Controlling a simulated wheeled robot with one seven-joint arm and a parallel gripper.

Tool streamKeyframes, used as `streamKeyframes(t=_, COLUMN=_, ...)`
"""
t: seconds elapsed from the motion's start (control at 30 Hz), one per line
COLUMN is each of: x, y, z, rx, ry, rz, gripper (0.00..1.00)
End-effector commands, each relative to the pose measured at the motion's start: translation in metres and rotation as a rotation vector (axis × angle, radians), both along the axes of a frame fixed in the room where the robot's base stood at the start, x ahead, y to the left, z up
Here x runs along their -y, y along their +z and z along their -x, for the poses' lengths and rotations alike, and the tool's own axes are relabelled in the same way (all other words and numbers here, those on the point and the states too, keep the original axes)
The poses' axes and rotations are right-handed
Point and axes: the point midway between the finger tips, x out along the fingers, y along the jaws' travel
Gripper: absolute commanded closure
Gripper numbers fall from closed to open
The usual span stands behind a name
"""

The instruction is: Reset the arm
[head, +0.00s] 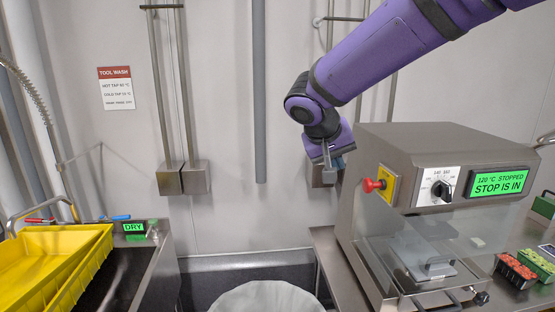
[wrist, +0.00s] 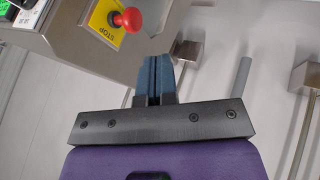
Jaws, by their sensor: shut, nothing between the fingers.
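My gripper (head: 328,160) hangs at the end of my purple arm, just left of the upper left edge of a steel machine (head: 420,138) in the head view. In the wrist view my gripper (wrist: 154,62) has its two dark blue fingers together, with nothing between them. The machine's red stop button (head: 373,185) stands on a yellow plate on its left side, close to my gripper and apart from it. The red button (wrist: 127,20) also shows in the wrist view, to the left of the fingertips. The machine's green display (head: 499,182) reads "120 °C STOPPED, STOP IS IN".
A yellow tray (head: 60,262) sits at the left by a sink with a green "DRY" display (head: 134,228). A bin with a pale liner (head: 266,298) stands between the counters. Red punnets (head: 517,270) lie at the right. Wall pipes (head: 259,100) run behind my gripper.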

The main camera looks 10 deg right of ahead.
Motion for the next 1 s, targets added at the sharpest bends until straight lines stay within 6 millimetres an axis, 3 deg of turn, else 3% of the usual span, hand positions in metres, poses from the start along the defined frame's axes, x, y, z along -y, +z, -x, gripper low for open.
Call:
streamKeyframes(t=0.17, x=0.029, y=0.017, z=0.036, rx=-0.028, ry=-0.004, rz=-0.051, gripper=1.00)
streamKeyframes(t=0.5, x=0.080, y=0.037, z=0.139, rx=-0.071, ry=0.047, rz=-0.216, gripper=1.00)
streamKeyframes(t=0.8, x=0.097, y=0.033, z=0.221, rx=-0.030, ry=0.136, rz=-0.360, gripper=1.00)
streamKeyframes(t=1.0, x=0.098, y=0.027, z=0.254, rx=0.013, ry=0.190, rz=-0.420, gripper=1.00)
